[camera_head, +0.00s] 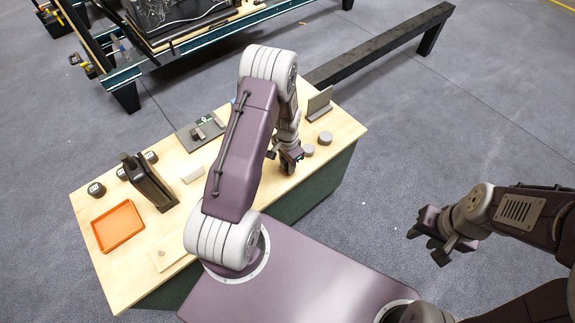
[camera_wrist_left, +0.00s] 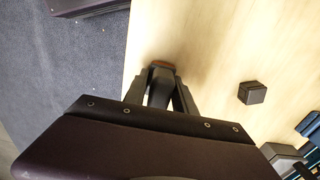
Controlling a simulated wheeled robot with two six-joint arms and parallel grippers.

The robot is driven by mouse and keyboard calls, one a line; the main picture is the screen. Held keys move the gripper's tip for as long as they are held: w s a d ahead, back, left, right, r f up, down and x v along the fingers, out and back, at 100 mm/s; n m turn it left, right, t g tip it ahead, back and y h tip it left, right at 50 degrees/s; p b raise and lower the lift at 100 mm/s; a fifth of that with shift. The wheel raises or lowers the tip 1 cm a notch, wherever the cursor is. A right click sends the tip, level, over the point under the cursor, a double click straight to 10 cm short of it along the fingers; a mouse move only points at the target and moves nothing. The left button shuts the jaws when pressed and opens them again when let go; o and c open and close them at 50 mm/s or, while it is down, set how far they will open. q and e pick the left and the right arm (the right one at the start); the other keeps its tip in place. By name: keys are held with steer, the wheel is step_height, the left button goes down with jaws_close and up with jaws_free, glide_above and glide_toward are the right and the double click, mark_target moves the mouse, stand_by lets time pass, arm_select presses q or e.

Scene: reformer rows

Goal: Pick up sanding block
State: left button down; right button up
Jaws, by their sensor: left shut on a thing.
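My left gripper (camera_head: 291,163) is low over the near right part of the wooden table. In the left wrist view, its two fingers (camera_wrist_left: 163,95) are closed on a small dark block with an orange-brown edge, which I take to be the sanding block (camera_wrist_left: 161,67). The fingers hide most of it, and I cannot tell whether it still touches the table. In the head view the block is hidden by my gripper. My right gripper (camera_head: 428,247) is off to the right over the floor, away from the table, with its fingers apart and empty.
The table (camera_head: 255,165) also holds an orange tray (camera_head: 118,226), a dark upright holder (camera_head: 150,183), a grey board (camera_head: 200,131), a white block (camera_head: 192,174), and grey round pieces (camera_head: 325,138) close to my left gripper.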

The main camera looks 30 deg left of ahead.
arm_select(q)
step_height(320, 180, up, 4)
steer(key=shift+f+p, duration=0.25)
steer(key=shift+p, duration=0.05)
steer(key=w+d+r, duration=0.4)
steer(key=d+r, duration=0.2)
steer(key=d, duration=0.4)
steer(key=shift+w+d+r+p, duration=0.2)
steer(key=shift+d+r+p, duration=0.15)
steer(key=shift+d, duration=0.05)
